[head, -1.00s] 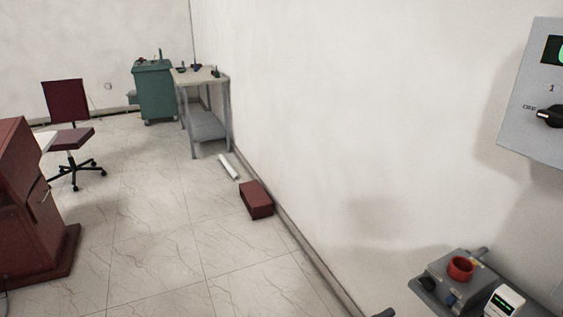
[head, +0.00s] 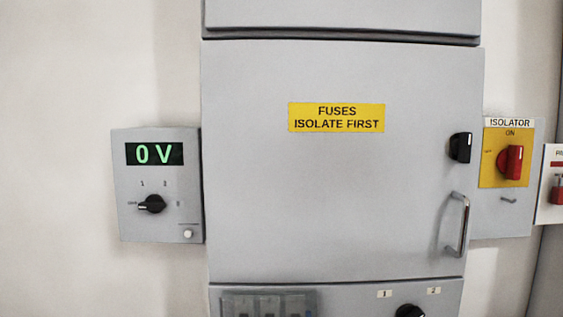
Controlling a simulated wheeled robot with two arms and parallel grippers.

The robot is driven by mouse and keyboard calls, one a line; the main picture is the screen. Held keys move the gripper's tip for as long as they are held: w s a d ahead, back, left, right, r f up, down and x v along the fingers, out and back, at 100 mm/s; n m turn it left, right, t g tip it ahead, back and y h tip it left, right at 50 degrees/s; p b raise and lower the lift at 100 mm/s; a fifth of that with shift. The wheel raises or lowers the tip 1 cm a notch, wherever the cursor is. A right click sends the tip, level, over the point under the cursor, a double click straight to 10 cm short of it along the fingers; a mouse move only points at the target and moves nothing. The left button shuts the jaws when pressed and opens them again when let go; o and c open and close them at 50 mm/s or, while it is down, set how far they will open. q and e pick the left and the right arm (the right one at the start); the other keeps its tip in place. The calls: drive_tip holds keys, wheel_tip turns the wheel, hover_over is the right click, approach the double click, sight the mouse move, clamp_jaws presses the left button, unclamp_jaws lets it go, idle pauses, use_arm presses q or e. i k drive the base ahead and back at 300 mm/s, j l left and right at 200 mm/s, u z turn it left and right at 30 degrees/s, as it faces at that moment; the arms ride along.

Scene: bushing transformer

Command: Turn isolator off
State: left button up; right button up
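The isolator (head: 505,205) is a grey box at the right of the head view, mounted beside the large cabinet and labelled ISOLATOR. Its red rotary handle (head: 511,162) sits on a yellow plate (head: 492,178) with ON marked above it. The handle looks roughly upright, towards the ON mark. Neither of my grippers is in view.
A grey cabinet door (head: 330,200) labelled FUSES ISOLATE FIRST is shut, with a black knob (head: 460,147) and metal handle (head: 459,225). A voltage display box (head: 160,225) reads 0 V at left. A white panel (head: 552,208) with a red item stands far right.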

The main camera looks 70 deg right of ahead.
sight(509, 161)
drive_tip(key=z, duration=3.35)
